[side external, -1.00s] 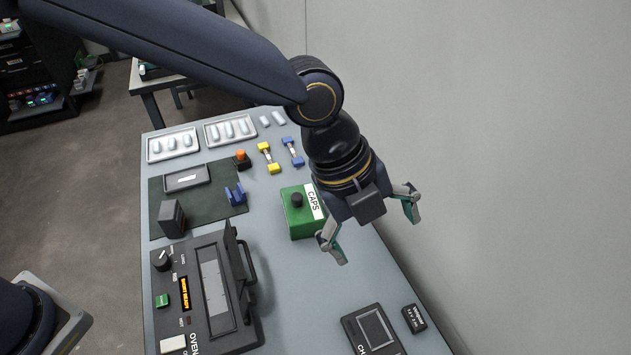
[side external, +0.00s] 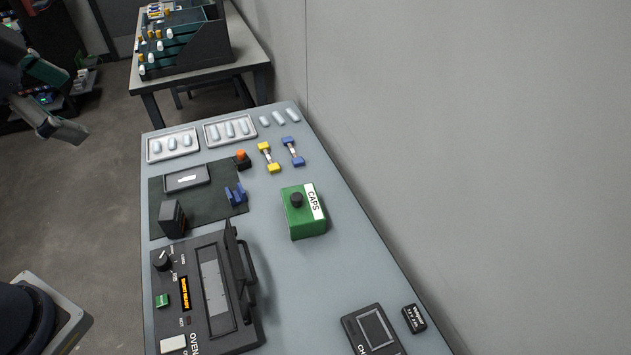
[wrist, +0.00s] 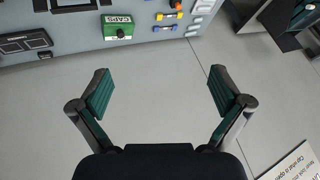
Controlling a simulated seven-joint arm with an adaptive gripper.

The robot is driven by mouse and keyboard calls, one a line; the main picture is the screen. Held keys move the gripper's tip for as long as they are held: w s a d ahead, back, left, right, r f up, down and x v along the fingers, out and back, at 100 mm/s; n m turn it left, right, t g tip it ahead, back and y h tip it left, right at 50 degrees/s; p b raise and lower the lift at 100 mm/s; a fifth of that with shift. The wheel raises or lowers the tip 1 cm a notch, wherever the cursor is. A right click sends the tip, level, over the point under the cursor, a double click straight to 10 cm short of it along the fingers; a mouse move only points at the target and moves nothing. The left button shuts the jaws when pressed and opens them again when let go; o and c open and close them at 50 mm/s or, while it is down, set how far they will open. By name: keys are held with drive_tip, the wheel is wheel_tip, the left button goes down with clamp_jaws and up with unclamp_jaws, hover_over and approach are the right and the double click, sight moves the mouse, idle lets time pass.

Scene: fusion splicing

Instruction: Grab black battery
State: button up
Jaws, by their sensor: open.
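The black battery (side external: 414,319) is a small black block with white lettering, lying on the table beside the charger at the lower right of the side view. In the wrist view a small dark block, which looks like the battery (wrist: 45,54), lies near the table edge at the left. My gripper (wrist: 161,92) is open and empty, its two green-padded fingers spread over bare grey floor or wall. In the side view only part of it (side external: 52,103) shows at the upper left edge, well away from the table and the battery.
The charger (side external: 374,330) sits left of the battery. A green caps box (side external: 303,211) stands mid-table, and the black oven machine (side external: 207,290) is at the left. A wall (side external: 500,170) runs along the right edge. The table between caps box and charger is clear.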

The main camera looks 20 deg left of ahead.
drive_tip(key=s+a+f+n+g, duration=0.1)
drive_tip(key=s+f+n, duration=0.3)
drive_tip(key=n, duration=0.2)
drive_tip(key=shift+a+f+n, duration=0.15)
drive_tip(key=shift+f+n, duration=0.1)
drive_tip(key=shift+n, duration=0.15)
drive_tip(key=c, duration=0.3)
drive_tip(key=shift+w+r+n, duration=0.1)
drive_tip(key=shift+n, duration=0.2)
